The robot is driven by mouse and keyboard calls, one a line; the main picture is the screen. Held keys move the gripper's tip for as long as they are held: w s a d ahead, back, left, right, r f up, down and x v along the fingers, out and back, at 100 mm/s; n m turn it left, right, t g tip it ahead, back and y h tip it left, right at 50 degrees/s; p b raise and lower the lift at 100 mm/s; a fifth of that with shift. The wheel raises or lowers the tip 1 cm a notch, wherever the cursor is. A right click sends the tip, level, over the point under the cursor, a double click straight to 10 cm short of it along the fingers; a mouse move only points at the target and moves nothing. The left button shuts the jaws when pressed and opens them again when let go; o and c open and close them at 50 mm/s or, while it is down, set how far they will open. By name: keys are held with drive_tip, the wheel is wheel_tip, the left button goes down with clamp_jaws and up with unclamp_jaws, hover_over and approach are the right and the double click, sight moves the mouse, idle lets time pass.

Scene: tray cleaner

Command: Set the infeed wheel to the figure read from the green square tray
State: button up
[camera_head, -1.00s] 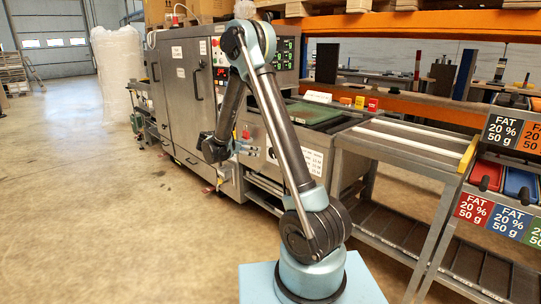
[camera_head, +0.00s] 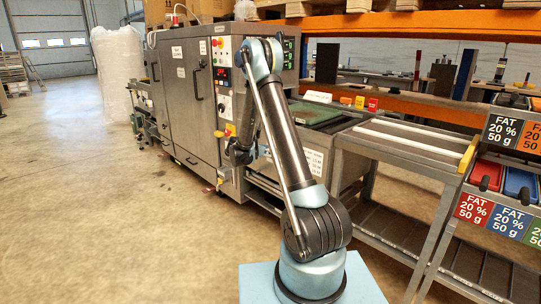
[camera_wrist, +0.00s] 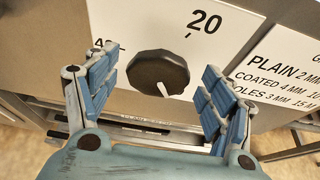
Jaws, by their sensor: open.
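The infeed wheel seems to be the round black knob (camera_wrist: 150,68) in the wrist view, with a white pointer mark aimed down and slightly right. The figure "20" (camera_wrist: 205,22) is printed up and right of it; lettering at its upper left is partly covered by a finger. My gripper (camera_wrist: 158,80) is open, its blue fingers on the left and right of the knob; I cannot tell whether they touch it. In the head view my gripper (camera_head: 240,150) is small, at the machine's front. A flat green surface (camera_head: 315,112) lies on the machine; I cannot tell whether it is the tray.
A white label (camera_wrist: 285,70) reading PLAIN, COATED and HOLES with millimetre figures is right of the knob. The grey machine (camera_head: 185,90) stands behind my arm. A metal roller table (camera_head: 410,140) and a rack with FAT labels (camera_head: 500,205) are at right. Floor at left is clear.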

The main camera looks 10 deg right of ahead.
drive_tip(key=shift+w+d+f, duration=0.15)
drive_tip(key=shift+w+d, duration=0.05)
drive_tip(key=c, duration=1)
drive_tip(key=o, duration=1)
drive_tip(key=v, duration=1.2)
